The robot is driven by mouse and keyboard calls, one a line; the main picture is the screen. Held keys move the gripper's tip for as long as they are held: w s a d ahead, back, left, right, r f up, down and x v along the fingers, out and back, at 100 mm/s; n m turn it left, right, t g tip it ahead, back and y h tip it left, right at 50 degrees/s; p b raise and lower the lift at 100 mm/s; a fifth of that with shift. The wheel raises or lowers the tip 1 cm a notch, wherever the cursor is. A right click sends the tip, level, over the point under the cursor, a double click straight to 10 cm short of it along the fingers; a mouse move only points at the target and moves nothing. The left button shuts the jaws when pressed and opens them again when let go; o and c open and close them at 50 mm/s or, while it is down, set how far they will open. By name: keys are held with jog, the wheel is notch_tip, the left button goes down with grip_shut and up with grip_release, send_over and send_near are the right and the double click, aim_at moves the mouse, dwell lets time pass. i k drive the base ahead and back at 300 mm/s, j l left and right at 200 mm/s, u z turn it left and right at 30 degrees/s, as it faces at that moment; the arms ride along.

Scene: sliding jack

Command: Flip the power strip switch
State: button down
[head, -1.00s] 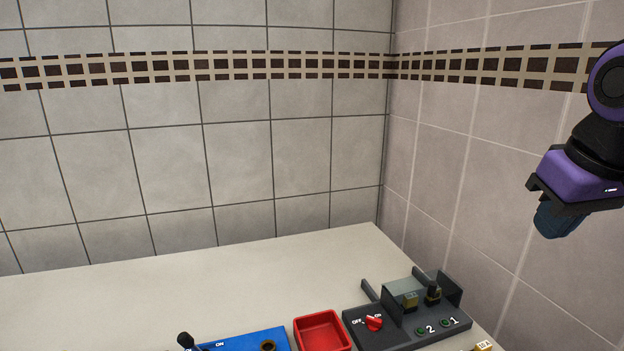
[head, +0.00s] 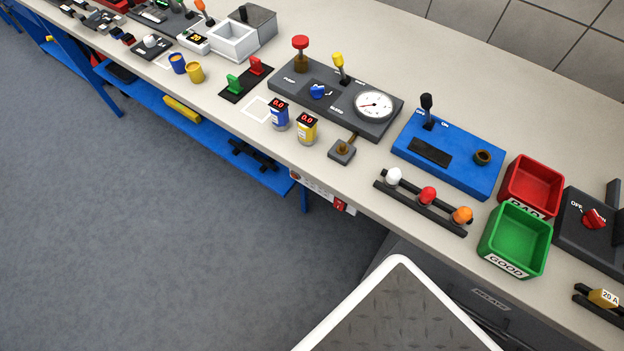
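A power strip (head: 312,189) runs along the front side of the bench, just under the edge of the top, near the middle of the head view. Its red switch (head: 340,205) is at the strip's right end. The switch is too small for me to tell which way it is set. Part of the strip is hidden by the bench edge. My gripper is not in view now.
The long bench top (head: 345,178) carries a pressure panel with a gauge (head: 375,104), a blue switch box (head: 448,153), a red bin (head: 531,187) and a green bin (head: 515,239). A grey drawer unit (head: 490,297) stands below. Grey floor (head: 130,240) in front is open.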

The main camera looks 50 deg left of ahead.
aim_at(338, 204)
jog(key=u, duration=1.8)
